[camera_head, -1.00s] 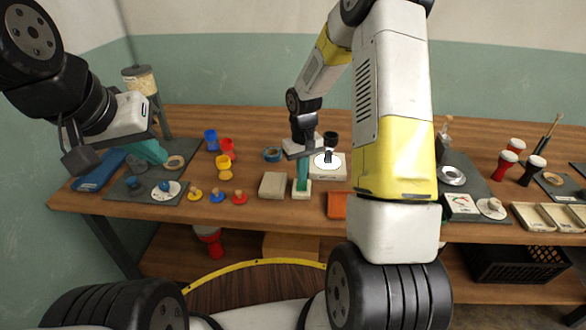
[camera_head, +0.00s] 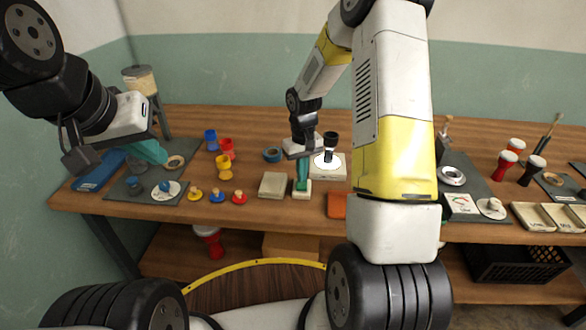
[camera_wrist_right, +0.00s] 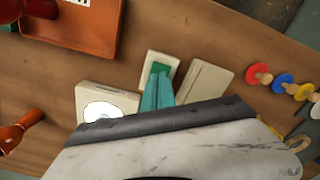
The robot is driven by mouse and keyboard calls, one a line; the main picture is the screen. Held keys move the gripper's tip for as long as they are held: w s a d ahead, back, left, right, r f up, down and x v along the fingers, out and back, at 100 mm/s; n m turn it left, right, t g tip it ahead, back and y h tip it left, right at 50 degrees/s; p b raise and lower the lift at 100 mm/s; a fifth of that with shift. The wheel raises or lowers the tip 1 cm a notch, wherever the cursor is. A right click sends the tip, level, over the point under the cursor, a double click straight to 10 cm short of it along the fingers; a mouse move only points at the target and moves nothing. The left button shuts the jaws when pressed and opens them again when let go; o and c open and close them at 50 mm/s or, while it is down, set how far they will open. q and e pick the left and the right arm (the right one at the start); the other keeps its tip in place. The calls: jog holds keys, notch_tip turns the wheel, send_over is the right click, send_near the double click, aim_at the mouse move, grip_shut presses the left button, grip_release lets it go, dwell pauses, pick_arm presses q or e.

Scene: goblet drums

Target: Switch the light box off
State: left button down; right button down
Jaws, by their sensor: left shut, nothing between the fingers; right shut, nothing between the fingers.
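The light box (camera_head: 337,172) is a pale box with a bright white disc on top, and a black goblet-shaped piece (camera_head: 330,141) stands over the disc. The light box also shows in the right wrist view (camera_wrist_right: 128,101). Just left of it in the head view is a small cream switch block (camera_head: 302,195); its green rocker shows in the right wrist view (camera_wrist_right: 160,70). My right gripper (camera_head: 302,186) is shut and empty, its teal fingertips at the switch block; I cannot tell whether they touch. My left gripper (camera_head: 158,155) is shut and empty above the left mat.
A plain cream box (camera_head: 273,185) lies left of the switch block, and an orange tray (camera_head: 337,205) is to its right.

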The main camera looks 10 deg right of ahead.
jog(key=shift+f, duration=1.3)
dwell(0.7)
jog(key=shift+r, duration=3.5)
notch_tip(320, 180, up, 9)
jog(key=t, duration=0.1)
send_over(302, 186)
jog(key=s, duration=0.3)
jog(key=s+r+m+t, duration=0.1)
jog(key=s+r+t, duration=0.1)
jog(key=s+r, duration=0.6)
jog(key=s+a+r+t+y, duration=0.1)
jog(key=s+r, duration=0.2)
jog(key=s, duration=0.3)
jog(key=s+a+r+m+t+y, duration=0.1)
jog(key=s+r+t, duration=0.1)
jog(key=s+r, duration=0.2)
jog(key=s, duration=0.3)
jog(key=shift+s+a, duration=0.15)
